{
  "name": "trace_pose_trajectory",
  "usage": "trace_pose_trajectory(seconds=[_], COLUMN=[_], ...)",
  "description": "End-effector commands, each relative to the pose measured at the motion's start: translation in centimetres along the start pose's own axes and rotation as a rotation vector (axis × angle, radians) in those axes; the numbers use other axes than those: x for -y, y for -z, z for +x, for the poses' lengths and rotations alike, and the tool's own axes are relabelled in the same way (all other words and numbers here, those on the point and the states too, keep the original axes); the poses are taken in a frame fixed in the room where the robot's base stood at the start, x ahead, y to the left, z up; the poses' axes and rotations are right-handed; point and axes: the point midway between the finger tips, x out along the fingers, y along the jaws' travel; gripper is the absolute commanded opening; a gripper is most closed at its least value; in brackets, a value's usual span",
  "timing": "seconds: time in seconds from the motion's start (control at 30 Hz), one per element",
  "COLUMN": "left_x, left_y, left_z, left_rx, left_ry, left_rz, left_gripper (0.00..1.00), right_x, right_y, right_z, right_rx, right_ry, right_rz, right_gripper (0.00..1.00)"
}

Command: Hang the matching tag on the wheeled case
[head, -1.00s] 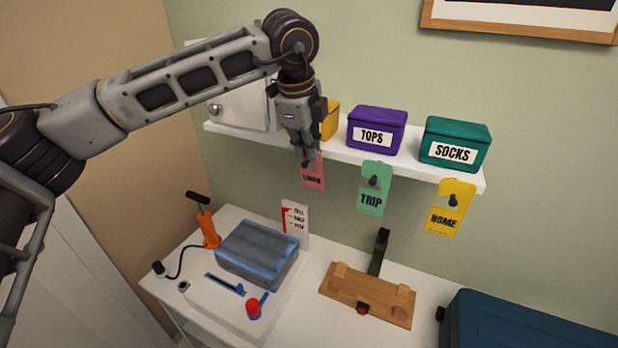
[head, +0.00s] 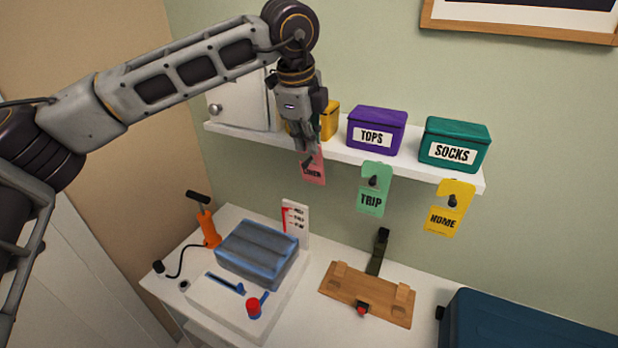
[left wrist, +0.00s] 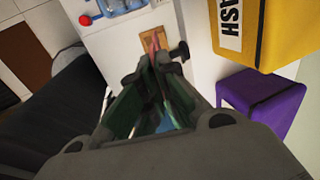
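The pink tag (head: 315,168), its lettering partly covered, is at the left peg under the shelf. My left gripper (head: 308,147) is at its top edge, pointing down. In the left wrist view the fingers (left wrist: 155,62) close together on a thin pink edge (left wrist: 154,42), beside a dark peg (left wrist: 180,51). The green TRIP tag (head: 373,190) and the yellow HOME tag (head: 449,208) hang on their own pegs to the right. A dark blue case (head: 530,325) is cut off at the lower right; its wheels are hidden. My right gripper is out of view.
The white shelf (head: 412,170) carries a yellow box (head: 329,121), a purple TOPS box (head: 377,130) and a teal SOCKS box (head: 455,145). Below, the table holds a blue-grey packed block (head: 257,252), an orange pump (head: 208,226) and a wooden board (head: 367,294).

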Motion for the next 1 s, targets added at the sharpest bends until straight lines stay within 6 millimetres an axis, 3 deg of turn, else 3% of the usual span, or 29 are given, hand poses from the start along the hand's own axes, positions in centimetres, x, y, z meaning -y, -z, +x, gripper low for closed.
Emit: trace_pose_trajectory(seconds=[1.0], left_x=[-0.1], left_y=[1.2], left_z=[0.0], left_rx=[0.0], left_ry=[0.001], left_rz=[0.0], left_gripper=[0.0], right_x=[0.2], right_y=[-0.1], right_z=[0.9], right_rx=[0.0], right_ry=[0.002], right_rz=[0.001], right_gripper=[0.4])
